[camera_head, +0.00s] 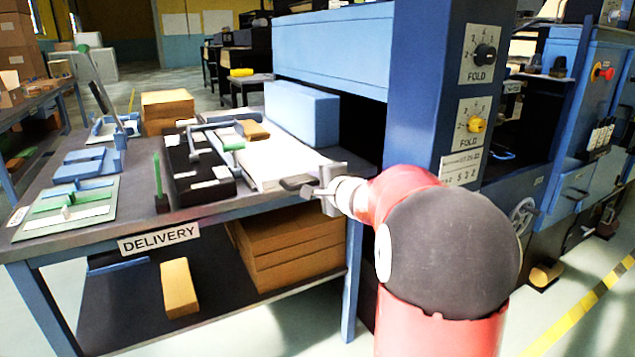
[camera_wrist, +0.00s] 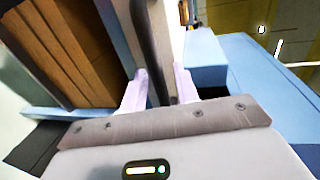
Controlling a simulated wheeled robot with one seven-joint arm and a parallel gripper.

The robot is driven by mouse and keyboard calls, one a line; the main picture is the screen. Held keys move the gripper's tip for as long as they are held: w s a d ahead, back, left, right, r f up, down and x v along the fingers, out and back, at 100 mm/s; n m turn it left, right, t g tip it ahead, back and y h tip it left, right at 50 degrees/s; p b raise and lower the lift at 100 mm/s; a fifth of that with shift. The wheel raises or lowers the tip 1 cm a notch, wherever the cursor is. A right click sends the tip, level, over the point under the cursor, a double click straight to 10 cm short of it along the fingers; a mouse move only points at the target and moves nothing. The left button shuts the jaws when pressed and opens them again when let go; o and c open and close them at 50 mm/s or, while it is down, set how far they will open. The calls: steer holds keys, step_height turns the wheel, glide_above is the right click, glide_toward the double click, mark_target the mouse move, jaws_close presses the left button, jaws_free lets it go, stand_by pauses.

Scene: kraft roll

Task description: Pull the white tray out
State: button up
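The white tray (camera_head: 270,160) lies on the delivery table, beside and partly in front of the blue machine housing. A dark bar handle (camera_head: 293,183) is at its near end. My gripper (camera_head: 318,190) is at this handle, at the table's near right corner. In the wrist view, the two pale fingers of my gripper (camera_wrist: 160,77) stand apart, with the dark handle (camera_wrist: 152,45) running between them. The handle looks closer to the left finger, and a gap shows toward the right one. My gripper hides part of the tray's near end.
A black tray of tools (camera_head: 195,180) stands close left of the white tray. A blue block (camera_head: 302,112) lies behind it. The blue machine (camera_head: 410,90) rises to the right. Open floor lies in front.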

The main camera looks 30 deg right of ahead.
jaws_close()
steer(key=shift+s, duration=0.1)
